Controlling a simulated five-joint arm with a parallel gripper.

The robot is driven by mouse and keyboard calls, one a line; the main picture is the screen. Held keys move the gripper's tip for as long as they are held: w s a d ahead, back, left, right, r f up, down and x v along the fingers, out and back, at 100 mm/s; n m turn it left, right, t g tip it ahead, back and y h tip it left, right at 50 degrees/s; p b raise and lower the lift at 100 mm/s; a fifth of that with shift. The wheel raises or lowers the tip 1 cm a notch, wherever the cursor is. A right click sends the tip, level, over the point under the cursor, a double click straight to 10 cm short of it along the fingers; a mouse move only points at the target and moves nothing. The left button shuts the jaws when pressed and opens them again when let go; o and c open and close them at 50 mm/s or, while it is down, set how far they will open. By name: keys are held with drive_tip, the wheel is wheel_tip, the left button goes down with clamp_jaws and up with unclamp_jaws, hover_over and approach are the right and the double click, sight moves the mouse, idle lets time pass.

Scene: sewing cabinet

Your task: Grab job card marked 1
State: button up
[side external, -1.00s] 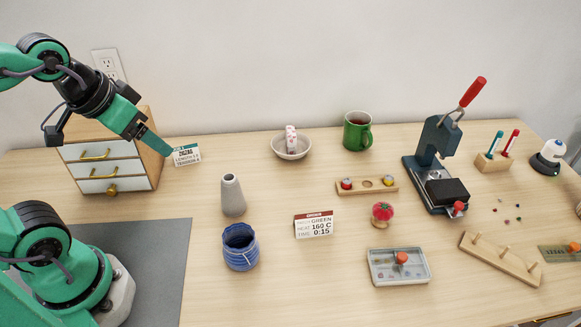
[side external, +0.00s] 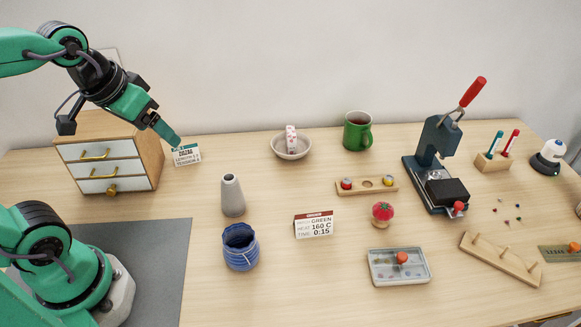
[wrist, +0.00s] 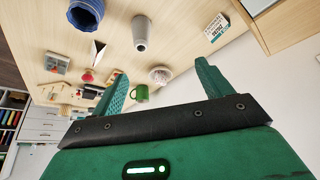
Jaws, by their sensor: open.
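Two job cards stand on the table. One has a teal header (side external: 186,155) and stands right of the drawer cabinet; it also shows near the top right of the wrist view (wrist: 216,27). The other has a dark red header (side external: 314,225) and stands mid-table, reading green, 160 C and 0:15. I cannot clearly read which is marked 1. My gripper (side external: 162,122) is open and empty, with a fingertip just above and left of the teal card in the side view. Both fingers show apart in the wrist view (wrist: 161,74).
The drawer cabinet (side external: 108,155) stands close to the left of the teal card. A grey cone (side external: 232,196), blue jar (side external: 240,250) and bowl (side external: 291,151) stand nearby. A green mug (side external: 357,133) and a press (side external: 437,165) are farther right. Wood around the teal card's front is clear.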

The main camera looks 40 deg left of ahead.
drive_tip(key=w+a+f+n+g, duration=0.2)
drive_tip(key=w+a+f+n, duration=0.25)
drive_tip(key=w+a, duration=0.45)
drive_tip(key=n+g, duration=0.3)
drive_tip(key=n, duration=0.3)
hover_over(185, 147)
wheel_tip(185, 147, down, 10)
drive_tip(key=shift+s+f, duration=0.1)
drive_tip(key=shift+f, duration=0.1)
drive_tip(key=shift+a+f, duration=0.35)
drive_tip(key=shift+f, duration=0.15)
drive_tip(key=shift+f, duration=0.1)
drive_tip(key=shift+f, duration=1.25)
drive_tip(key=shift+w+d+f, duration=0.1)
drive_tip(key=shift+f, duration=1.2)
drive_tip(key=shift+w+f, duration=0.1)
drive_tip(key=shift+f, duration=1.15)
